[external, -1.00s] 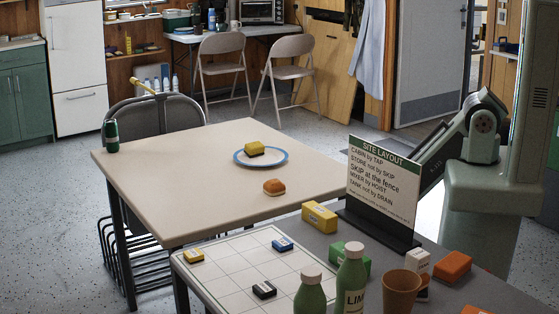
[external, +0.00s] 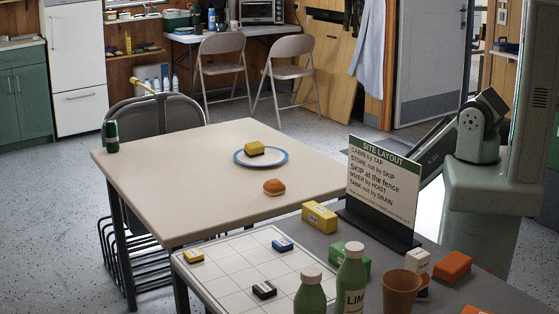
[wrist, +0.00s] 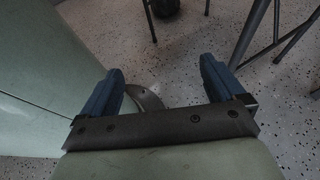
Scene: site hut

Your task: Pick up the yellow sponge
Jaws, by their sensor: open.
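The yellow sponge (external: 254,148), with a dark underside, rests on a white plate with a blue rim (external: 239,160) on the beige table (external: 190,185). In the wrist view my gripper (wrist: 158,78) is open and empty, with its two blue fingers apart above the speckled floor. The sponge does not show in the wrist view. In the external view my gripper is hidden behind the sign, far to the right of the plate.
A bread roll (external: 274,187) lies near the plate. The sign (external: 382,190), yellow box (external: 320,216), green bottles (external: 350,280) and brown cup (external: 400,294) crowd the grey table. The beige table's middle-left is clear.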

